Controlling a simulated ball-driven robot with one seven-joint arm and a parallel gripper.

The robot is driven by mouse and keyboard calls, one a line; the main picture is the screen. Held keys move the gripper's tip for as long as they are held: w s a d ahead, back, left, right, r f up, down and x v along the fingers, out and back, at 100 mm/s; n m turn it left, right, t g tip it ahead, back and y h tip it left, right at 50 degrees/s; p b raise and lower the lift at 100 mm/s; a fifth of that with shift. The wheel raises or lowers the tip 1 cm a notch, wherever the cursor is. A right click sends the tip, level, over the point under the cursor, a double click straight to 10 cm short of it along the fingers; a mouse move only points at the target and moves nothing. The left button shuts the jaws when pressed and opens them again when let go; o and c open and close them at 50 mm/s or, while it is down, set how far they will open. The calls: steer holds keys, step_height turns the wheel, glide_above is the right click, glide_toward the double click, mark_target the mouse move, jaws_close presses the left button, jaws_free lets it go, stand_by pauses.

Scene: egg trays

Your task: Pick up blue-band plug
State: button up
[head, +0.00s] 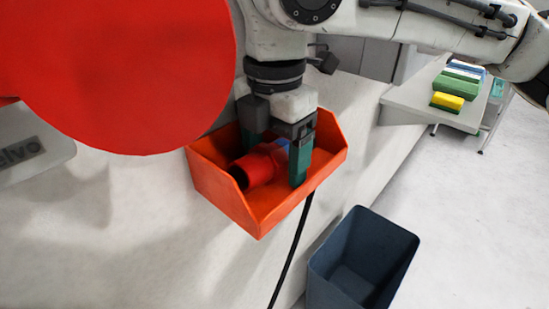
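A red plug (259,167) with a dark open end lies in an orange bin (218,186). A blue patch shows on its far side, beside the finger. My gripper (276,160) reaches down into the bin from above, with its green-tipped fingers apart and the plug between them in the picture. The near right finger stands beside the blue part. The other finger is partly hidden behind the plug. I cannot tell whether the fingers press on the plug or whether the plug rests on the bin floor.
A dark blue waste bin (362,262) stands below the edge. A black cable (292,250) hangs in front. A side table (405,97) with coloured blocks (458,85) is at the back right. A large red round shape blocks the upper left.

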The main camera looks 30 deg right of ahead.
steer(key=c, duration=0.9)
steer(key=shift+c, duration=0.3)
steer(key=shift+r, duration=0.15)
